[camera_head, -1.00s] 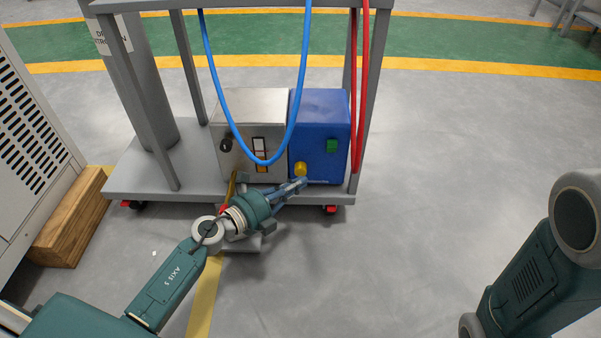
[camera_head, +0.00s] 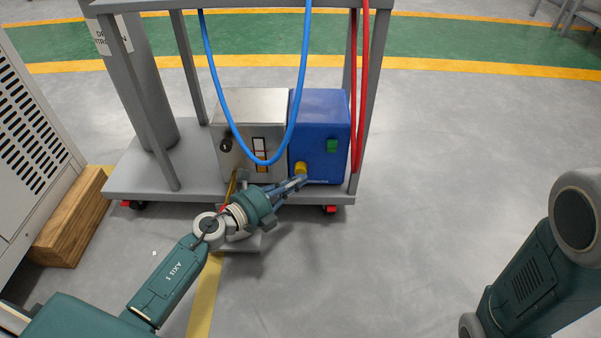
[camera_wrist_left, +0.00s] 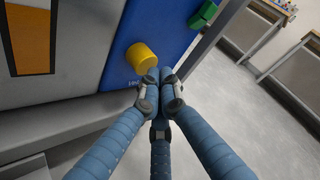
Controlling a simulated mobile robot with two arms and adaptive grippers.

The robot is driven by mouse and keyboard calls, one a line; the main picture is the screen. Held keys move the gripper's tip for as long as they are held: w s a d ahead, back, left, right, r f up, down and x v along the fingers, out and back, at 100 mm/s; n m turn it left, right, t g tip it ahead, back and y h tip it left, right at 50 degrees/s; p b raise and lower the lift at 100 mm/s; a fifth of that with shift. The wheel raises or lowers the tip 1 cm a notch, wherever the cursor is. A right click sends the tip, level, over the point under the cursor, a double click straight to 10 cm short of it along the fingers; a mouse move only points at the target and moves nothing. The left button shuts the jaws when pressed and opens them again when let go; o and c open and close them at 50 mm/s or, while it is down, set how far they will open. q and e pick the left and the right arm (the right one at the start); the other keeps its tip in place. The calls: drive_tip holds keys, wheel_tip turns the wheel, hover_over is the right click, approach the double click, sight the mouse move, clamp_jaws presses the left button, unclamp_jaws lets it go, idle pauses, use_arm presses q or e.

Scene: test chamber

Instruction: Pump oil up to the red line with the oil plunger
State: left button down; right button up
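The yellow knob (camera_head: 300,167), which looks like the oil plunger, sticks out of the lower left front of the blue box (camera_head: 334,115). It also shows in the left wrist view (camera_wrist_left: 141,57). My left gripper (camera_head: 301,180) is just below and right of the knob, fingers drawn together (camera_wrist_left: 160,76) with nothing seen between them. I cannot tell whether the fingertips touch the knob. A gauge window (camera_head: 262,146) on the steel box holds orange oil in its lower part; its red line is too small to place. My right gripper is out of view.
The boxes stand on the lower shelf of a grey cart (camera_head: 190,160). A blue hose (camera_head: 222,100) loops in front of them, and red hoses (camera_head: 361,95) hang at the right. A green button (camera_head: 332,146) is on the blue box. Floor to the right is clear.

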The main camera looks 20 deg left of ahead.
use_arm(q)
drive_tip(key=shift+w+a, duration=0.25)
drive_tip(key=shift+w, duration=0.75)
idle(0.9)
drive_tip(key=shift+s, duration=0.1)
drive_tip(key=shift+s+d+p, duration=0.2)
drive_tip(key=shift+s, duration=0.45)
drive_tip(key=shift+s+d+p, duration=0.15)
drive_tip(key=shift+s+d, duration=0.05)
drive_tip(key=shift+s, duration=0.45)
drive_tip(key=s, duration=0.2)
drive_tip(key=s+d+p, duration=0.1)
drive_tip(key=s, duration=0.2)
drive_tip(key=shift+d, duration=0.2)
drive_tip(key=shift+w, duration=0.1)
